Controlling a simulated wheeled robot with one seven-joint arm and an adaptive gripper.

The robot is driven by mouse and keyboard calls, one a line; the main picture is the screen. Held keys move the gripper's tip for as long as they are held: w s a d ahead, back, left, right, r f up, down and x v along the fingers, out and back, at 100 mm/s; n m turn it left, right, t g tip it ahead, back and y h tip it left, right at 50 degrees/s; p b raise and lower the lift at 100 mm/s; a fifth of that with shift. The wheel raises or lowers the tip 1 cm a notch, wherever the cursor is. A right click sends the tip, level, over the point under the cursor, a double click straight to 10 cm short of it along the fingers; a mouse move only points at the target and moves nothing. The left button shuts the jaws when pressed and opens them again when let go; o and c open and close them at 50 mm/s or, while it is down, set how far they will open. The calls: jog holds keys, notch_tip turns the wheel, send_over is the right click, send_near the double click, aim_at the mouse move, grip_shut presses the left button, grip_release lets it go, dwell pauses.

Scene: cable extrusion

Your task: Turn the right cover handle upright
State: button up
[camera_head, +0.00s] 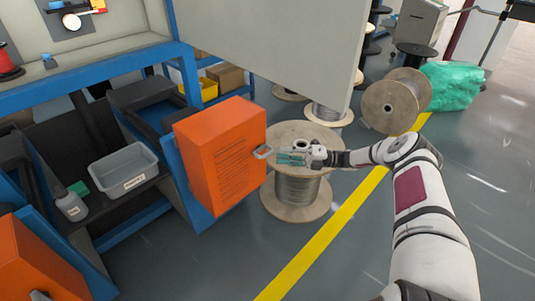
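An orange cover (222,155) stands out from the blue machine frame in the middle of the head view. Its grey handle (263,153) sticks out from its right edge. My gripper (281,157) reaches in from the right, with its fingertips close to the handle. I cannot tell whether the fingers touch the handle or how far apart they are. A second orange cover (36,268) is at the bottom left, with a small part of its handle (40,295) at the picture's lower edge.
A wooden cable spool (297,198) stands on the floor behind and below my gripper. A large grey panel (275,40) hangs above. A grey bin (123,168) and a bottle (71,205) are on the dark shelf at left. The floor near the yellow line (322,240) is clear.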

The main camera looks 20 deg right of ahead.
aim_at(268, 152)
jog(key=shift+b+x, duration=0.5)
jog(key=shift+x, duration=2.65)
jog(key=shift+s, duration=0.1)
grip_shut()
